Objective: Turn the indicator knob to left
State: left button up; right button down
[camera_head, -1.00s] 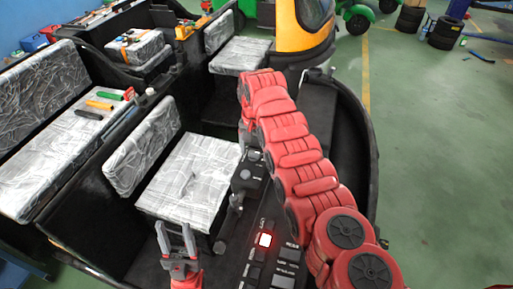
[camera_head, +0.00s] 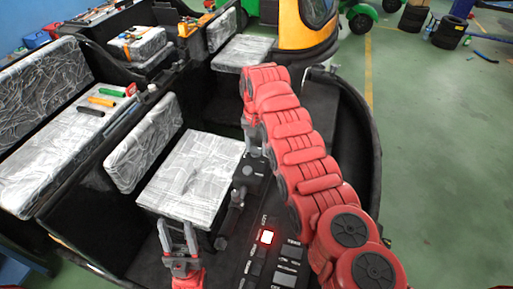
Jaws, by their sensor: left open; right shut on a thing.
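A black control panel (camera_head: 253,262) runs along the front of the rickshaw, with a lit red-and-white button and several dark switches. A dark box with grey round knobs (camera_head: 248,171) sits at the panel's far end; I cannot tell for sure which knob is the indicator. My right gripper (camera_head: 252,145) is at the far side of this box, shut on what looks like a knob, mostly hidden by my red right arm. My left gripper (camera_head: 177,232) is open and empty, its fingers upright in front of the near seat, left of the panel.
Plastic-wrapped seats (camera_head: 192,178) fill the rickshaw's middle and left. Screwdrivers (camera_head: 102,101) lie on the left seat. A black curved rim (camera_head: 366,150) bounds the right side, with open green floor (camera_head: 430,160) beyond.

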jog(key=n+b, duration=0.1)
jog(key=b, duration=0.2)
jog(key=shift+w+f+n+b, duration=0.1)
jog(key=shift+f+n+b, duration=0.2)
jog(key=shift+n+b, duration=0.1)
jog(key=shift+r+n+b, duration=0.3)
jog(key=shift+n+b, duration=0.2)
jog(key=shift+n, duration=0.3)
jog(key=shift+r+n, duration=0.15)
jog(key=shift+n, duration=0.45)
jog(key=shift+n+p, duration=0.35)
jog(key=shift+n, duration=0.45)
jog(key=shift+c, duration=1.6)
grip_release()
